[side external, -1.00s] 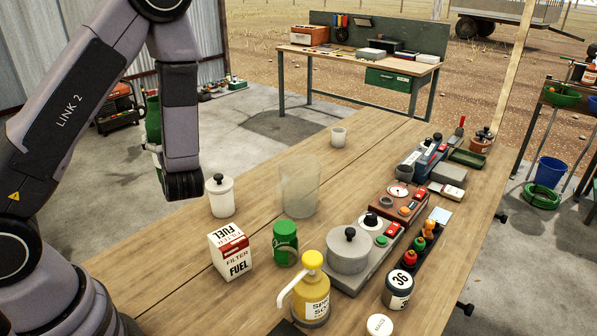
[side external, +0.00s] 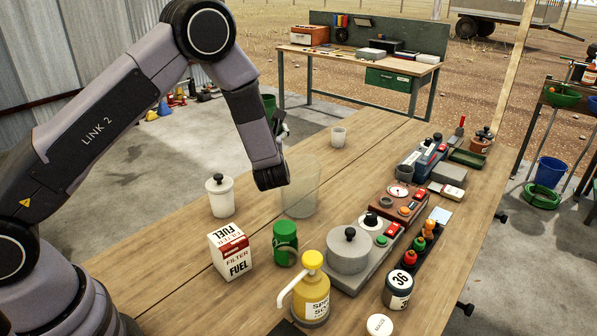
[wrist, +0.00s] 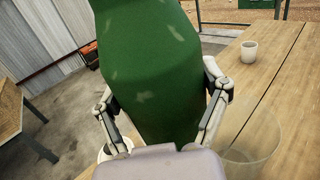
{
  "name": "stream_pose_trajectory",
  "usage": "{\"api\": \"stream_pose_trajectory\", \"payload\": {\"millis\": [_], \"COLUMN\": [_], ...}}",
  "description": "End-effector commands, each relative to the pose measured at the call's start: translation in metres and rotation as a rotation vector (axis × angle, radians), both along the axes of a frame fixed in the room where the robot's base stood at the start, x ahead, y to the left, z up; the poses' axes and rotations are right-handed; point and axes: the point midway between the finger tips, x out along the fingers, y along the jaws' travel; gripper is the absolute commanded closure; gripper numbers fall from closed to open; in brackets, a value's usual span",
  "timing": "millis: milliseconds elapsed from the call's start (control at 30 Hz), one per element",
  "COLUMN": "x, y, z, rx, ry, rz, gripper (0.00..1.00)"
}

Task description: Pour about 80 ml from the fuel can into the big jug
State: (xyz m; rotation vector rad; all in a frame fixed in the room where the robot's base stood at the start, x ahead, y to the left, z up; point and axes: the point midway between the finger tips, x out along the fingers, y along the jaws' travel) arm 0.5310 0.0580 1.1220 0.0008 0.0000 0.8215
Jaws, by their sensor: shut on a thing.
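My gripper (wrist: 160,95) is shut on the green fuel can (wrist: 150,60), with one finger on each side of it in the wrist view. In the side view my arm hides most of the can; a green part (side external: 268,103) shows behind the wrist. The can is held above the table; its spout is not clearly seen. The big jug (side external: 302,195) is a clear, see-through vessel standing on the table, just below and right of my wrist in the side view. It also shows at the lower right of the wrist view (wrist: 252,150). Its contents cannot be told.
A white lidded jar (side external: 220,198), a filter box (side external: 230,252), a green tin (side external: 285,243) and a yellow pump bottle (side external: 312,290) stand near the jug. A small cup (side external: 339,137) stands behind. A hotplate with a grey pot (side external: 348,252) is at right.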

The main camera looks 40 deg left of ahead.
Motion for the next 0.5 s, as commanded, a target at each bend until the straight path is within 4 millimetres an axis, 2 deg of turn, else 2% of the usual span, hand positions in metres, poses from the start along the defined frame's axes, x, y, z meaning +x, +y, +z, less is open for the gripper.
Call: {"api": "stream_pose_trajectory", "payload": {"millis": [33,200,300,500], "x": [0.018,0.073,0.097,0.129], "y": [-0.011,-0.049,-0.069,-0.099], "z": [0.002,0.009,0.015,0.026], "rx": [0.000,0.000,-0.001,0.001], "ry": [-0.008,-0.007,-0.006,-0.005], "rz": [-0.037,-0.167,-0.232,-0.323], "gripper": [0.65,0.65,0.65,0.65]}}
